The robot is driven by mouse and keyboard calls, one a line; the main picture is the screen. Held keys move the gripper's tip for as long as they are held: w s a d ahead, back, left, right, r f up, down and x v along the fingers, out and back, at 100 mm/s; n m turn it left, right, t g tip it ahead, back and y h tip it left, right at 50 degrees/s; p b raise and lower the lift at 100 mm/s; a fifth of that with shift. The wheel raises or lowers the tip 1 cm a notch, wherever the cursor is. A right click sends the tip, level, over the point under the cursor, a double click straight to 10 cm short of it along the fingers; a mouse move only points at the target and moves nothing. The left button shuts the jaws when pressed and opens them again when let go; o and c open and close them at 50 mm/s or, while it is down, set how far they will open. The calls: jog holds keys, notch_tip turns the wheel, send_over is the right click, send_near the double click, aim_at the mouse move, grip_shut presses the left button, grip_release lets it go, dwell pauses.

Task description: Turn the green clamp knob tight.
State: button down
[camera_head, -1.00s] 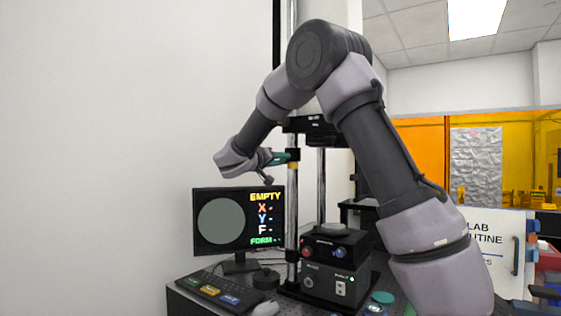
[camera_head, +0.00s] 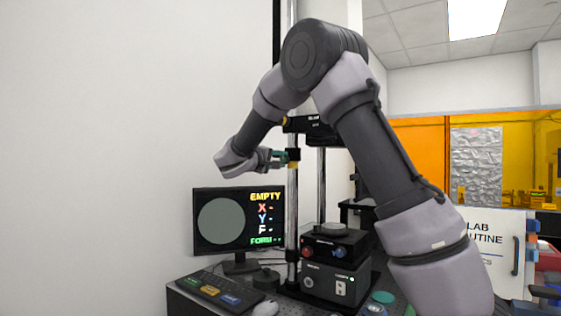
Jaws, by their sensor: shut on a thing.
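The green clamp knob (camera_head: 281,155) is at the column clamp (camera_head: 294,155), a black block with a yellow part below it, on the upright chrome column. My gripper (camera_head: 275,159) reaches in from the left, above the monitor, and is shut on the green knob. The fingers and the knob are small here and partly cover each other, so the exact grip is hard to make out.
The black instrument (camera_head: 336,247) with red and blue knobs stands right of the column. A keypad (camera_head: 210,290) lies in front.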

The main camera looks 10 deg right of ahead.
dwell(0.5)
jog(key=c, duration=0.5)
grip_release()
jog(key=v, duration=1.1)
jog(key=shift+w+d, duration=0.1)
jog(key=s+d+f+m+g+y, duration=0.2)
jog(key=s+d+f+g+y, duration=0.15)
jog(key=s+d, duration=0.45)
jog(key=s+d+f+m+g+y, duration=0.25)
jog(key=s+d+g, duration=0.3)
jog(key=d, duration=0.55)
jog(key=s+a+f+m+t+y, duration=0.1)
jog(key=s+a+m+y, duration=0.1)
jog(key=s, duration=0.6)
jog(key=s+a+f+m+t+y, duration=0.1)
jog(key=s+m+y, duration=0.3)
jog(key=s, duration=0.5)
jog(key=t+y, duration=0.1)
jog(key=y, duration=0.1)
jog(key=shift+s+a+f+y, duration=0.15)
jog(key=shift+a+f+y, duration=0.05)
jog(key=shift+a+y, duration=0.2)
